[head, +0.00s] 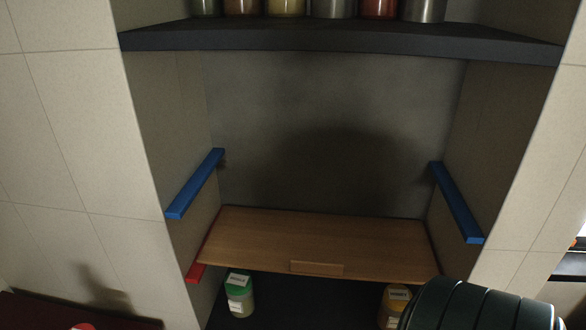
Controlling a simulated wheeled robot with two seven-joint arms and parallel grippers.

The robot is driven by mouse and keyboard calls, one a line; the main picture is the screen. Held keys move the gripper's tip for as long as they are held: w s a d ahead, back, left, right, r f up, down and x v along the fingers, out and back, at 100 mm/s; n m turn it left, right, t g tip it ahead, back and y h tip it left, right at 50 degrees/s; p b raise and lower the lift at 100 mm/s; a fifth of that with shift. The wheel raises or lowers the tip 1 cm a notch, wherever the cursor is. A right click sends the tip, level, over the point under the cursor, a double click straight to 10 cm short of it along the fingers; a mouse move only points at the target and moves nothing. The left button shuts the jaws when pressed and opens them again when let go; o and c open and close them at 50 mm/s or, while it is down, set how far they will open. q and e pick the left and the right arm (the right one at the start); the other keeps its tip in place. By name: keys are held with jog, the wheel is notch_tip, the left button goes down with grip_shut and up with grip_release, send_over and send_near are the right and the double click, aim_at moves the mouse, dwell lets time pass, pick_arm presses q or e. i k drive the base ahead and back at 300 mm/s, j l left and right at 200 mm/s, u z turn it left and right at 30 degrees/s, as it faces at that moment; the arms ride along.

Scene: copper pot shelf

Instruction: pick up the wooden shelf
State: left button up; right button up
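The wooden shelf (320,240) is a flat brown board with a small raised wooden block (317,267) at its front edge. It lies level low in the wall niche, below the blue rails. A red rail (195,272) shows under its left end. Its right end shows no rail from here. Neither of my grippers is in view. A dark green ribbed shape at the bottom right covers part of the area in front of the niche; I cannot tell whether it is part of my arm.
A left blue rail (196,184) and right blue rail (456,203) are fixed to the niche walls above the board. A dark upper shelf (340,38) holds several jars. Space above the board is clear.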

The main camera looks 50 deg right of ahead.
aim_at(320, 244)
jog(key=z, duration=1.75)
jog(key=i+j+z, duration=0.1)
jog(key=i+j, duration=0.15)
jog(key=i, duration=0.15)
